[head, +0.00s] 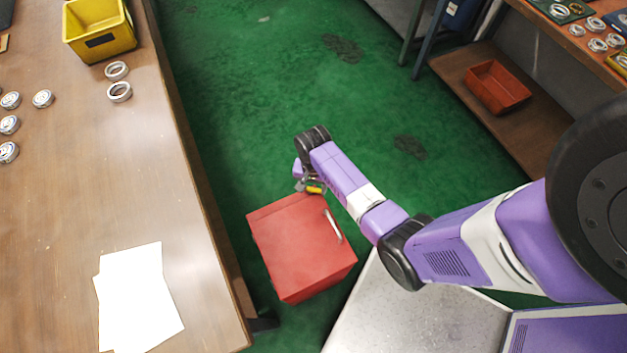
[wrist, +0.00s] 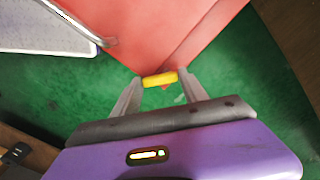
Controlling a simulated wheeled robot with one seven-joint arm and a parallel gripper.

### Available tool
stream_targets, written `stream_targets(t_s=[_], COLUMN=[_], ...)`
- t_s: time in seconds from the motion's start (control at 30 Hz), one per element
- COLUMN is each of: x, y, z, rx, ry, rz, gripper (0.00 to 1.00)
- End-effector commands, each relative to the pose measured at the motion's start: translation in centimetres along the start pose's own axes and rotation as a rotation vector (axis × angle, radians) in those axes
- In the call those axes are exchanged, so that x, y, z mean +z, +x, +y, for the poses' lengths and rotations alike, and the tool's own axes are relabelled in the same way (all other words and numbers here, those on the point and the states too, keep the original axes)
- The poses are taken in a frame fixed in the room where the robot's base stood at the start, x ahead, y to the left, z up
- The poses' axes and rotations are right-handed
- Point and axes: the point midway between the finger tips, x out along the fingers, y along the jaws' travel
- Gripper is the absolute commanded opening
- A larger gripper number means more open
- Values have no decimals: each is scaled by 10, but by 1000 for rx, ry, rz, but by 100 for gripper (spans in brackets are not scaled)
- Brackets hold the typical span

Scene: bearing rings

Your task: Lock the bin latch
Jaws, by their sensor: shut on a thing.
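The red bin (head: 300,247) stands on the green floor between the wooden table and my base, with its lid down. It fills the top of the wrist view (wrist: 165,35). A yellow latch (wrist: 160,79) sits at the bin's edge; in the head view it is a small yellow spot (head: 315,189) by the bin's far edge. My gripper (wrist: 160,84) is shut on the yellow latch, one finger at each end of it. In the head view my gripper (head: 311,187) is partly hidden by the arm. Whether the latch is fastened cannot be told.
A metal handle (head: 333,226) is on the bin's right side. The wooden table (head: 200,260) at left holds paper sheets (head: 138,300), bearing rings (head: 119,91) and a yellow bin (head: 100,28). A red tray (head: 497,87) sits on a shelf at right. The floor beyond is clear.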

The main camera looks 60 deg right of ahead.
Motion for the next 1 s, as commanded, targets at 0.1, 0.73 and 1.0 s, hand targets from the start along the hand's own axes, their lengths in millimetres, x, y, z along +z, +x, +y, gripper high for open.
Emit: stream_targets(t_s=[0.1,0.73,1.0], x=[1,7,8], y=[-4,-2,-2], z=[-1,-3,-4], rx=[0,-1,-2], ry=[110,684,848], rz=[1,2,2], gripper=[10,10,10])
